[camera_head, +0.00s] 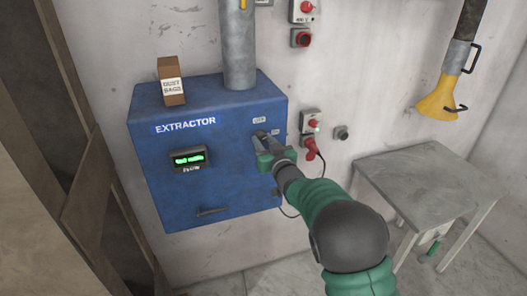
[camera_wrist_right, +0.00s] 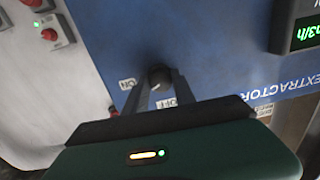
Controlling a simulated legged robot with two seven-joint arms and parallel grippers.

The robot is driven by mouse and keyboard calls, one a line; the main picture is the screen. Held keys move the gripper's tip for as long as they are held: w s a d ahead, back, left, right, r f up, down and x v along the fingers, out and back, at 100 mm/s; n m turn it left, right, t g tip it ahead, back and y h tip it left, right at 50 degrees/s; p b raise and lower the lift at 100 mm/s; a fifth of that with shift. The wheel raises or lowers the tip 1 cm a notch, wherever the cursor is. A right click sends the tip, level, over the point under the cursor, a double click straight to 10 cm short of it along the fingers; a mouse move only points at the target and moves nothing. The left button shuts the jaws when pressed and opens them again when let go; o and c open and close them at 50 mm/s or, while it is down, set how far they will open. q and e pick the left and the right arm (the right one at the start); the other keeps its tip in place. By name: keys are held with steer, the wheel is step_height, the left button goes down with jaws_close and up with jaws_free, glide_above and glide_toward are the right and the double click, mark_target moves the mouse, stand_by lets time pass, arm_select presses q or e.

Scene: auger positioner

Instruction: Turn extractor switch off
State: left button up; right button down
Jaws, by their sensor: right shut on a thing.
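The blue extractor box (camera_head: 225,180) hangs on the wall in the head view, with its white EXTRACTOR lettering and a lit green flow display (camera_head: 188,159). My right gripper (camera_head: 261,136) is at the upper right of its front face. In the right wrist view, its fingers are shut on a small dark round switch knob (camera_wrist_right: 159,75). A white ON label (camera_wrist_right: 128,84) is beside the knob and an OFF label (camera_wrist_right: 166,103) is near it, between the fingers. The knob's exact pointing direction is hard to tell. In the head view my gripper hides the knob. My left gripper is out of view.
A dust bags carton (camera_head: 172,82) stands on the box beside a grey duct (camera_head: 239,45). A red plug and socket (camera_head: 311,148) are on the wall at the right. A grey table (camera_head: 425,180) stands below a yellow hose nozzle (camera_head: 439,101).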

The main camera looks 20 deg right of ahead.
steer(key=n+b, duration=0.6)
steer(key=b, duration=0.1)
steer(key=n+b, duration=0.2)
steer(key=b, duration=0.1)
steer(key=shift+f+n, duration=0.25)
steer(key=shift+n, duration=0.15)
steer(key=shift+r+n+h+b, duration=0.2)
steer(key=shift+n+h+b, duration=0.1)
steer(key=shift+n+b, duration=1.5)
steer(key=c, duration=1.4)
jaws_free()
steer(key=o, duration=0.3)
steer(key=shift+w+a, duration=0.1)
steer(key=shift+w, duration=0.05)
steer(key=shift+o, duration=0.2)
